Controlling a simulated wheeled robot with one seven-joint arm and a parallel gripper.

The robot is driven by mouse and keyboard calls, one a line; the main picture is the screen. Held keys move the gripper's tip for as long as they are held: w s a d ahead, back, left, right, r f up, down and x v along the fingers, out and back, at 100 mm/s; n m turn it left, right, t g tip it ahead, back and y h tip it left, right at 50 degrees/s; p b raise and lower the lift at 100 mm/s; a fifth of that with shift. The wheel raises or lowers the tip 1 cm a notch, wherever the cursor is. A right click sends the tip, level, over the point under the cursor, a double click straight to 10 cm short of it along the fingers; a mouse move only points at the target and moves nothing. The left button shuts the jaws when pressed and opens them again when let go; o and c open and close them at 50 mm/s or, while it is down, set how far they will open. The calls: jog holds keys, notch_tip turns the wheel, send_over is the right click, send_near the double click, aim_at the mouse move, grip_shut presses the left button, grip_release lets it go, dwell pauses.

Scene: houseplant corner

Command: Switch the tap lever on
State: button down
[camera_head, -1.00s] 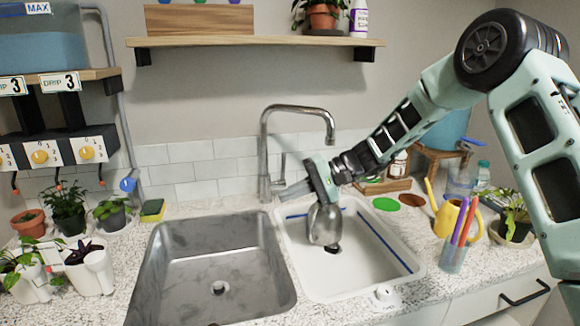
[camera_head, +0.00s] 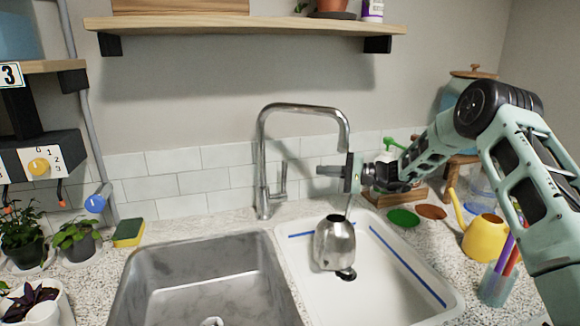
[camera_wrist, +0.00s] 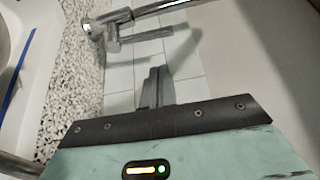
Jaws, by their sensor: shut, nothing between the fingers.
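A chrome tap (camera_head: 261,160) with a tall arched spout stands behind the sinks. Its lever (camera_head: 283,178) is a thin upright rod on the right side of the tap body. The tap body (camera_wrist: 112,40) and the lever (camera_wrist: 147,37) also show at the top of the wrist view. My gripper (camera_head: 320,170) is shut and empty, pointing left toward the lever from its right. A gap shows between the fingertips (camera_wrist: 157,72) and the lever in the wrist view. I see no contact.
A yellow watering can (camera_head: 482,238) and a pen cup (camera_head: 495,285) stand right. A shelf (camera_head: 250,26) hangs above the tap.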

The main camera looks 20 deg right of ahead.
jog(key=shift+a, duration=0.15)
jog(key=p+x, duration=0.3)
jog(key=x, duration=0.6)
jog(key=shift+w+a, duration=0.2)
jog(key=shift+a, duration=0.15)
jog(key=shift+s+f+b, duration=0.15)
jog(key=shift+b, duration=0.8)
